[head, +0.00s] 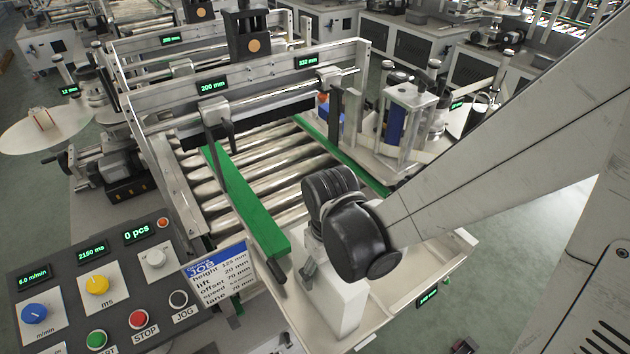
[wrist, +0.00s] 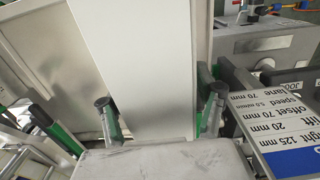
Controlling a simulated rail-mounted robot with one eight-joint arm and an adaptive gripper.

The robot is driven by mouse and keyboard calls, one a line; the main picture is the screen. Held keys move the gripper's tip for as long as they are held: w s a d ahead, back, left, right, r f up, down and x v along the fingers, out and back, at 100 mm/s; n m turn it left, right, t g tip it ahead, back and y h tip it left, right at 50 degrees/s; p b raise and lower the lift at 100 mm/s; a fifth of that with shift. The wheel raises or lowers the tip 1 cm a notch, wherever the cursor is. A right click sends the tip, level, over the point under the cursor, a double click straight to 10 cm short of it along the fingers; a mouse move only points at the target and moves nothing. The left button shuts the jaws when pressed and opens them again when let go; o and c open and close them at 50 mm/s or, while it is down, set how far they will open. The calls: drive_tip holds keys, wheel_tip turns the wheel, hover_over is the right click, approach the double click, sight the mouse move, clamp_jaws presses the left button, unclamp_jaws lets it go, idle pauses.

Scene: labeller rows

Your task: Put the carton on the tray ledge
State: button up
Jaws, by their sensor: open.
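The white carton (head: 343,303) stands upright at the front end of the roller lane in the head view, over the pale tray ledge (head: 428,268). In the wrist view the carton (wrist: 135,55) is a tall plain white face between my two fingers. My gripper (wrist: 160,108) is open, with one finger on each side of the carton. In the head view most of my gripper is hidden by my black wrist joint and the carton; a small grey part shows at the carton's left. The carton's bottom edge seems to meet the ledge, but contact is unclear.
Green guide rails (head: 245,200) flank the rollers (head: 270,170) behind the carton. The control panel (head: 110,285) and the job card (head: 220,275) stand close on the left. A raised rim edges the ledge. The ledge is bare to the carton's right.

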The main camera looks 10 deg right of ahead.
wheel_tip(320, 180, up, 12)
drive_tip(key=shift+f+p, duration=0.1)
drive_tip(key=shift+p, duration=0.2)
drive_tip(key=s+d+r+m+t, duration=0.2)
drive_tip(key=d+r+m+t, duration=0.3)
drive_tip(key=d, duration=0.8)
wheel_tip(320, 180, up, 4)
drive_tip(key=shift+s+f+t, duration=0.2)
drive_tip(key=shift+f+t, duration=0.05)
drive_tip(key=shift+t, duration=0.85)
wheel_tip(320, 180, down, 10)
drive_tip(key=b, duration=0.9)
drive_tip(key=shift+b, duration=0.4)
drive_tip(key=shift+r, duration=0.1)
